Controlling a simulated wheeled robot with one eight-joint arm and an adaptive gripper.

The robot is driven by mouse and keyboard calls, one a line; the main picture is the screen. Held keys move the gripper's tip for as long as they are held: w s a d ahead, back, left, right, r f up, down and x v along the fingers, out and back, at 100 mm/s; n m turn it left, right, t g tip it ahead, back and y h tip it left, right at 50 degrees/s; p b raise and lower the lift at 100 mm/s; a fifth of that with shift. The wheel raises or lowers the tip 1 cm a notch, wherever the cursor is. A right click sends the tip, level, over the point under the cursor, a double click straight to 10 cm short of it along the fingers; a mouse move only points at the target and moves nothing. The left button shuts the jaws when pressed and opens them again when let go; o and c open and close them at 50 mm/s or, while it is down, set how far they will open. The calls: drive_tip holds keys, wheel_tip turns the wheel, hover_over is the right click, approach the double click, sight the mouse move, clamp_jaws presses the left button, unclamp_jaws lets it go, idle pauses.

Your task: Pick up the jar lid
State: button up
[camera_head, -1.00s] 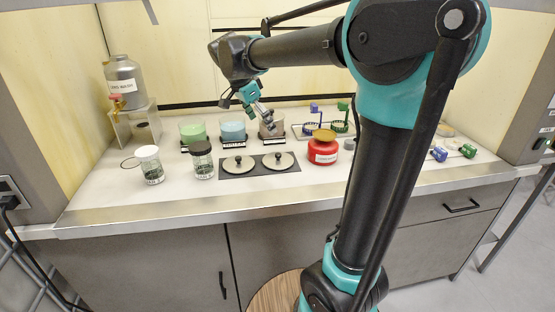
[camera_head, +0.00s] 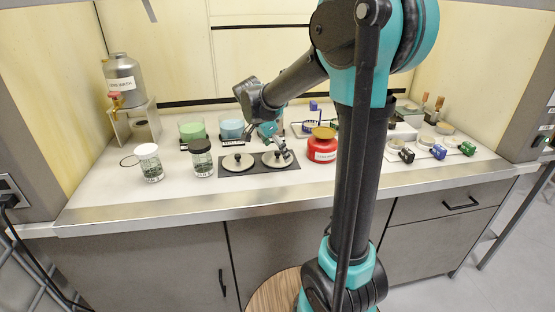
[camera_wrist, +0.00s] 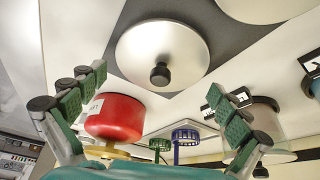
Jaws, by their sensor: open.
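Two round pale lids with black knobs lie on a dark mat (camera_head: 228,174). They are the left lid (camera_head: 232,166) and the right lid (camera_head: 271,162). My gripper (camera_head: 285,151) is over the right lid, its fingers partly covering it. In the wrist view my gripper (camera_wrist: 158,82) is open and empty, with fingers spread wide. The right lid (camera_wrist: 160,40) and its knob (camera_wrist: 160,75) lie beyond the fingertips, between them. The left lid (camera_wrist: 265,8) is cut off at the top edge. I cannot tell the exact height above the lid.
A red jar (camera_head: 322,151) with a golden lid stands right of the mat, close to one finger in the wrist view (camera_wrist: 115,118). A white-capped jar (camera_head: 150,163) and a black-capped jar (camera_head: 202,159) stand left. Green (camera_head: 192,131) and blue (camera_head: 231,130) containers stand behind.

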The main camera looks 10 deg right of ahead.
drive_tip(key=shift+d+f, duration=0.15)
drive_tip(key=shift+f, duration=0.25)
drive_tip(key=c, duration=1.4)
